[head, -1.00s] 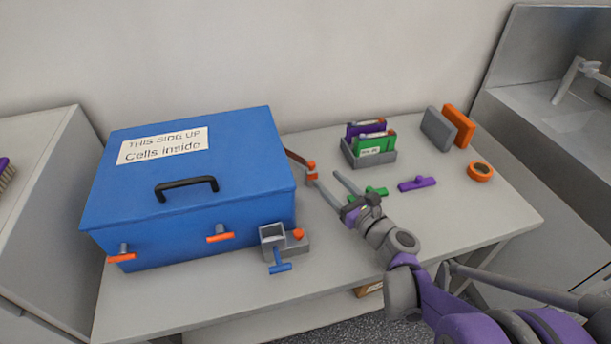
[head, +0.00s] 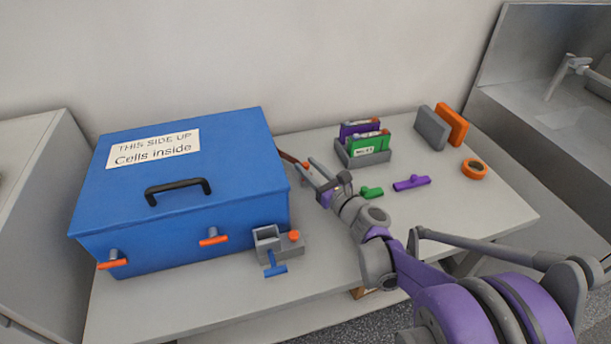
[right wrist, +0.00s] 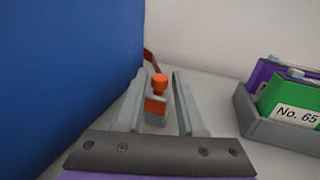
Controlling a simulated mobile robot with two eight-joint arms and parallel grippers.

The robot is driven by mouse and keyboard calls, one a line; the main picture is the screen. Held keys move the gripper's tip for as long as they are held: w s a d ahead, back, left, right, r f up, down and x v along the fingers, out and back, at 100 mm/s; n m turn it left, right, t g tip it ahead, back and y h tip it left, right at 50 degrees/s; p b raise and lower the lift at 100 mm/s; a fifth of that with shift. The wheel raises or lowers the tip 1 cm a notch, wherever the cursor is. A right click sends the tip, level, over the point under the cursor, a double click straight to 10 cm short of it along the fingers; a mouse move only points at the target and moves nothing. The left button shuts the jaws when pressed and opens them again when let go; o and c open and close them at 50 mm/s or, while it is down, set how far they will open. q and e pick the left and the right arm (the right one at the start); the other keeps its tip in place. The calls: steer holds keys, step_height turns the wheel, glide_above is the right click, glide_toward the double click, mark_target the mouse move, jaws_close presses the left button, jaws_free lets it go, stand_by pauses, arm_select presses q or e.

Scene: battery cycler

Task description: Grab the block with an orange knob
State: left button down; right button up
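A small block with an orange knob (right wrist: 158,82) stands behind the table's middle, beside the blue box. In the right wrist view it shows orange and grey, upright, between the two fingers. In the head view it is mostly hidden by my right gripper (head: 306,167). The right gripper is open, its fingers on either side of the block; I cannot tell whether they touch it. My left gripper is not in view.
The large blue box (head: 180,190) stands left of my right gripper. A grey holder (head: 366,160) with purple and green cases stands to the right. Green (head: 371,192) and purple (head: 412,183) pieces lie near my arm. An orange ring (head: 474,168) lies farther right.

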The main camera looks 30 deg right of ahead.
jaws_close()
